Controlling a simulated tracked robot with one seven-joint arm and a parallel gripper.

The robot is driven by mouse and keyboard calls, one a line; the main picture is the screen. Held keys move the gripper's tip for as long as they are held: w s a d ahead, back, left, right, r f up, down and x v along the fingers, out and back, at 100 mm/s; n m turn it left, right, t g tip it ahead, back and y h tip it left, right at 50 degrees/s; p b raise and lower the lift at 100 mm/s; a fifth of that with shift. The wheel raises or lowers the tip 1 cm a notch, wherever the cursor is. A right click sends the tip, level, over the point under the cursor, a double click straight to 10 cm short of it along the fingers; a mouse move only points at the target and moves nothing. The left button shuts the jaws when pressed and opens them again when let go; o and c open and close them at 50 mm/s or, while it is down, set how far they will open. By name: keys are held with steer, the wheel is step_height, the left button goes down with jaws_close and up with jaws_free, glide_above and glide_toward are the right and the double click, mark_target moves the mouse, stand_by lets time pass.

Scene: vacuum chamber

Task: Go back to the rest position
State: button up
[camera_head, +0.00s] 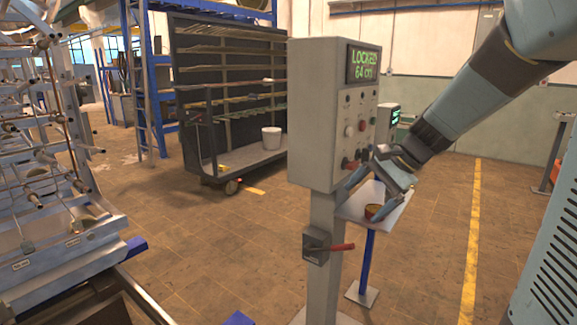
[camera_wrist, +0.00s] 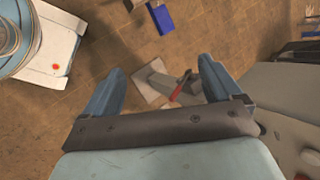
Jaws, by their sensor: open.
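My gripper (camera_head: 368,197) is open, just right of the grey control box (camera_head: 318,115) and over a small pale side table (camera_head: 392,212). My arm reaches in from the upper right. In the wrist view, both fingers of my gripper (camera_wrist: 161,65) stand wide apart with nothing held between them. A red lever (camera_head: 342,247) sticks out from the box's post. In the wrist view, the red lever (camera_wrist: 181,84) shows beyond the fingers, apart from them.
The control box screen (camera_head: 364,66) shows green text reading LOCKED. A dark shelf cart (camera_head: 225,90) stands behind. A metal rack (camera_head: 50,180) fills the left. Floor is open around the yellow line (camera_head: 472,240).

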steer(key=s+d+r+n+t+h, duration=0.1)
steer(key=s+d+r+n+h, duration=0.1)
steer(key=s+n, duration=0.3)
steer(key=s+d+r+n+t+h, duration=0.2)
steer(key=s+d+n+h, duration=0.1)
steer(key=s, duration=0.9)
steer(key=shift+s+d+n+t+h, duration=0.2)
steer(key=shift+s+n+t+h, duration=0.1)
steer(key=shift+n+h, duration=0.65)
steer(key=shift+r, duration=0.1)
